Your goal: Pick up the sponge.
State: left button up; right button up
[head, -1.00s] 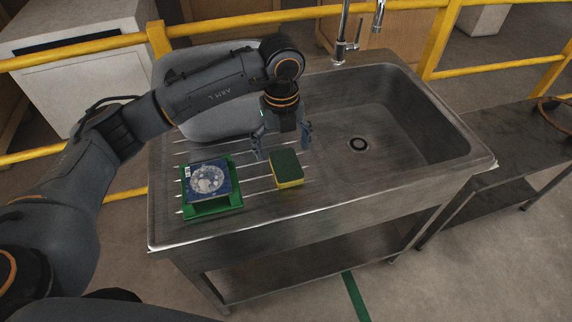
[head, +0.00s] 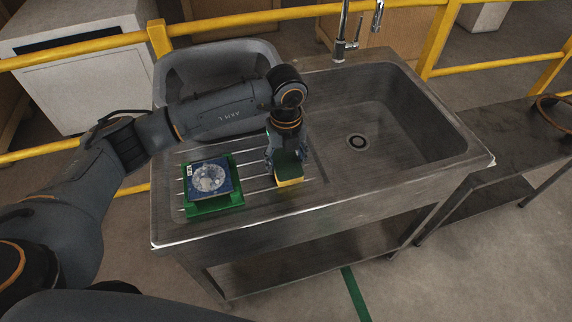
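The sponge (head: 289,170), green on top and yellow below, lies on the ribbed drainboard of the metal sink, left of the basin. My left gripper (head: 285,158) is over the sponge's far part, pointing down. Its fingers are close against the left and right sides of the sponge and look shut on it. The far end of the sponge is hidden by the gripper. No lift off the drainboard shows. My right gripper is not in view.
A green holder (head: 214,205) with a blue patterned tile or box (head: 209,179) stands left of the sponge. A grey tub (head: 262,50) sits behind my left arm. The sink basin (head: 395,115) is empty, with a tap (head: 341,40) at its back.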

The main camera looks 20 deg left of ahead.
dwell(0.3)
pick_arm(q)
jog(key=shift+r, duration=0.55)
jog(key=s+d+r+b, duration=0.1)
jog(key=s+d+r, duration=0.2)
jog(key=r, duration=0.1)
jog(key=s+d+r+b, duration=0.1)
jog(key=s+d+r, duration=0.1)
jog(key=s+r, duration=0.2)
jog(key=s+d+r+b, duration=0.1)
jog(key=s+d+r, duration=0.2)
jog(key=s+r, duration=0.1)
jog(key=shift+d, duration=0.3)
jog(key=shift+c, duration=0.4)
